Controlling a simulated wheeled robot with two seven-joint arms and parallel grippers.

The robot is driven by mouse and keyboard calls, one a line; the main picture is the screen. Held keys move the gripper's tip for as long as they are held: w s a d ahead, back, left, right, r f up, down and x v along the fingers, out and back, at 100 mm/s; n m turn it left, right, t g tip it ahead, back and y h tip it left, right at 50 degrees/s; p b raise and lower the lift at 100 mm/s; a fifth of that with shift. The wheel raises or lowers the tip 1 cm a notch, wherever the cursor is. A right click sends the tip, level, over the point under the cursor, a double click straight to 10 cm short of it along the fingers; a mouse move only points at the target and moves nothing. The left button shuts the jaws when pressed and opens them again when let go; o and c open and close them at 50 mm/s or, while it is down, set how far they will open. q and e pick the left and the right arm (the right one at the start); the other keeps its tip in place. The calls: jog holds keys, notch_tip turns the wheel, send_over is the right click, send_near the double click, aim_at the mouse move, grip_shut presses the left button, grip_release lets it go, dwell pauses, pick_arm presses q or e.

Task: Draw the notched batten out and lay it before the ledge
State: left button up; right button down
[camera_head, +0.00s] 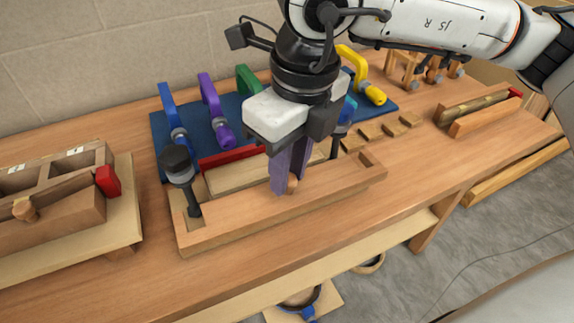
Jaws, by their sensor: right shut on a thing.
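My right gripper (291,170) comes down from above into a long wooden form (240,213) at the middle of the bench. Its purple-grey fingers are shut on a small wooden knob (292,184), which shows at their tips. The hand hides most of what the knob belongs to. A pale wooden strip (233,177) lies in the form behind the front bar, with a red strip (232,158) along its back. I cannot make out notches, so I cannot tell which piece is the notched batten, nor which edge is the ledge. My left gripper is out of view.
A black-headed clamp (178,165) stands at the form's left end. Blue (172,118), purple (214,112) and yellow clamps (368,85) lie on a blue mat behind. A wooden fixture (60,205) stands left, another (478,112) right. Bare bench (350,215) lies in front.

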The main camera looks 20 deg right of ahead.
aim_at(293, 201)
notch_tip(293, 201, up, 8)
jog(key=s+p, duration=0.2)
jog(key=p, duration=0.2)
dwell(0.7)
